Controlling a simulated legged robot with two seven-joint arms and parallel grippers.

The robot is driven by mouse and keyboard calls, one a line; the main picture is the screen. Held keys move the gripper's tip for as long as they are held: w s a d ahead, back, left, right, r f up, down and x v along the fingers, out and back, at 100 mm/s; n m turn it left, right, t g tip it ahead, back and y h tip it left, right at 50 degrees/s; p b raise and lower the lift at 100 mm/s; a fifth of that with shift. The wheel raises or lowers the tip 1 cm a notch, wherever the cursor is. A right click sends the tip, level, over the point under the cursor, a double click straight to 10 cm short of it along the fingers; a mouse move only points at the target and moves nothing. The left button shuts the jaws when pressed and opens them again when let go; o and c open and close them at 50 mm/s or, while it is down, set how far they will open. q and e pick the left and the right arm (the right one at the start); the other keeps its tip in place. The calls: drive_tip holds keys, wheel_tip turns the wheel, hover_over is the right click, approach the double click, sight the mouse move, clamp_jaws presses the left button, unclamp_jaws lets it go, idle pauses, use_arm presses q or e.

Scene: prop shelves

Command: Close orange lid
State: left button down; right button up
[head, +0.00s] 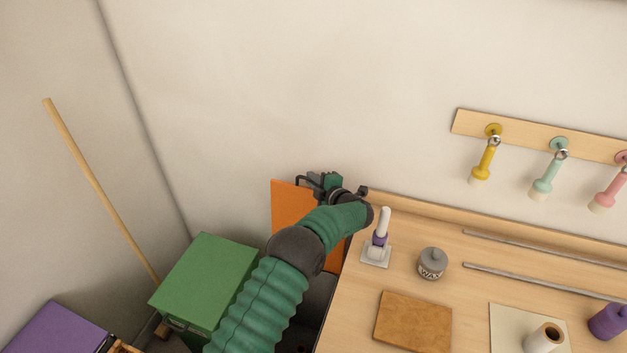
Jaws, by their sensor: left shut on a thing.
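The orange lid (290,205) stands raised, close to upright, between the green box and the wooden table. My left arm crosses in front of it and hides much of its middle. My left gripper (322,183) is at the lid's top edge and is shut on it. The fingertips are small and partly hidden by the wrist. A dark container (318,298) shows below the lid, partly hidden by my arm. My right gripper does not show.
A green box (212,270), a purple box (55,332) and a leaning wooden stick (95,180) are at left. Coloured tools hang on a wall rail (470,124).

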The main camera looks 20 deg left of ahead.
use_arm(q)
drive_tip(key=shift+s+a, duration=0.2)
drive_tip(key=shift+a, duration=0.2)
drive_tip(key=shift+s, duration=0.2)
use_arm(e)
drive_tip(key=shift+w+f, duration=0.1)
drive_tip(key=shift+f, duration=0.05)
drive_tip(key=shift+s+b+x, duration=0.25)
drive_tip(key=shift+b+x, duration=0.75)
drive_tip(key=shift+b, duration=0.15)
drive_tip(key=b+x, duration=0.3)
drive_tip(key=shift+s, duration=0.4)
use_arm(q)
drive_tip(key=s+d+f+n+t+y, duration=0.1)
drive_tip(key=s+f, duration=0.1)
drive_tip(key=s, duration=2)
drive_tip(key=shift+s+d+f+n+t, duration=0.2)
drive_tip(key=shift+f+n+t, duration=0.1)
drive_tip(key=shift+f+n, duration=0.1)
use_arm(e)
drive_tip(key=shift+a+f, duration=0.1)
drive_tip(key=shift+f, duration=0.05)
use_arm(q)
drive_tip(key=c, duration=1.9)
unclamp_jaws()
drive_tip(key=shift+o, duration=0.7)
drive_tip(key=shift+w+a+f, duration=0.1)
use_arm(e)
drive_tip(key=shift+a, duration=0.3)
